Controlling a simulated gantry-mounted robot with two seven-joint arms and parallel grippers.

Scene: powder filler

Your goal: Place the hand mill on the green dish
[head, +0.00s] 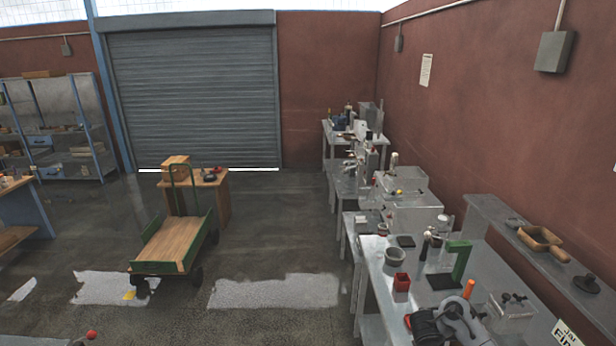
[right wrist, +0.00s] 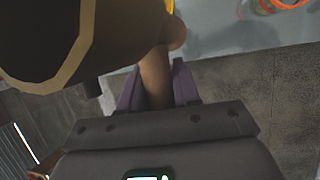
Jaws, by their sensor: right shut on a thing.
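In the right wrist view, my right gripper (right wrist: 157,85) has its two purple-grey fingers shut on the brown handle of a dark, rounded body with a gold rim, which I take for the hand mill (right wrist: 55,32). The mill fills the upper left of that view, and part of it is cut off. A round green and orange rim (right wrist: 285,4) shows at the top right edge on a light surface. It is cut off, so I cannot tell whether it is the green dish. No green dish is clear in the head view. My left gripper is not in view.
In the head view, a grey workbench (head: 375,268) at right holds a grey cup (head: 395,257), a red box (head: 401,283) and a green stand (head: 460,258). A cart (head: 172,243) stands on the floor at left.

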